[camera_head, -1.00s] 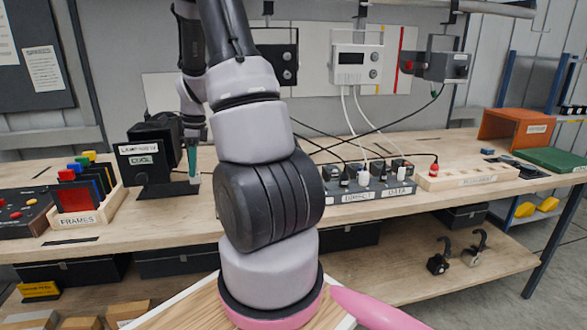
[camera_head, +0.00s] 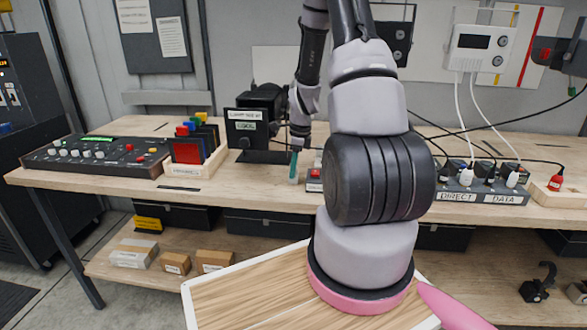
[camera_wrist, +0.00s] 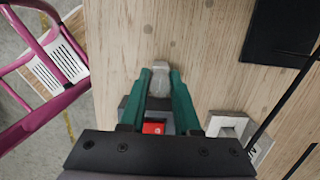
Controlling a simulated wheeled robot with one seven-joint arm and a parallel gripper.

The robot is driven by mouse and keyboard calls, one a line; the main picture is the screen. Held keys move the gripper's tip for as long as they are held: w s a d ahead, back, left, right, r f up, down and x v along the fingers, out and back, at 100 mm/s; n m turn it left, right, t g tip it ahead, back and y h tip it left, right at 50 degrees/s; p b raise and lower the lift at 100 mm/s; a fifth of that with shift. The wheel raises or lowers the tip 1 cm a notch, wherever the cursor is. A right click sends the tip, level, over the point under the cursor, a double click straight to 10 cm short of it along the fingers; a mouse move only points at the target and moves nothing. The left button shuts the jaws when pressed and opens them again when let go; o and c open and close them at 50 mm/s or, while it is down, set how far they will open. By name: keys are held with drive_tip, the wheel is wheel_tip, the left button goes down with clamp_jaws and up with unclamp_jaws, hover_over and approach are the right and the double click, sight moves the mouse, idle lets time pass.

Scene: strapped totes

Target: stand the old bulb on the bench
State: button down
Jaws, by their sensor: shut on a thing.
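The old bulb (camera_wrist: 161,85) shows in the wrist view as a pale grey, rounded piece between the teal fingertips of my gripper (camera_wrist: 159,82). The gripper is shut on it, and the fingers hide part of its sides. The wooden bench top (camera_wrist: 125,55) lies beneath; I cannot tell whether the bulb touches it. The bulb is too small to make out there.
A red switch block (camera_head: 314,180) stands close right of the gripper. A frames rack (camera_head: 185,168) and control panel (camera_head: 95,152) are to the left. A socket strip labelled "DIRECT" and "DATA" (camera_head: 480,196) is at right. Bare bench lies along the front edge left of the gripper.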

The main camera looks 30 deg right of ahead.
drive_tip(key=shift+f, duration=0.1)
drive_tip(key=c, duration=0.6)
unclamp_jaws()
wheel_tip(320, 180, up, 20)
drive_tip(key=s+a+n+t, duration=0.1)
drive_tip(key=s+a+n, duration=0.2)
drive_tip(key=n, duration=0.1)
drive_tip(key=s+a+r+n+t, duration=0.1)
drive_tip(key=s+a+r+n, duration=0.2)
drive_tip(key=s+r+n, duration=0.2)
drive_tip(key=s+a+r+n+t, duration=0.2)
drive_tip(key=s+a+r+n, duration=0.2)
drive_tip(key=s+r+n, duration=0.2)
drive_tip(key=s+a+r+n+t, duration=0.2)
drive_tip(key=s+a+r+n, duration=0.2)
drive_tip(key=s+r+n, duration=0.1)
drive_tip(key=shift+s+a+r+n+y, duration=0.1)
drive_tip(key=shift+s+r+n+y, duration=0.3)
drive_tip(key=shift+s, duration=0.45)
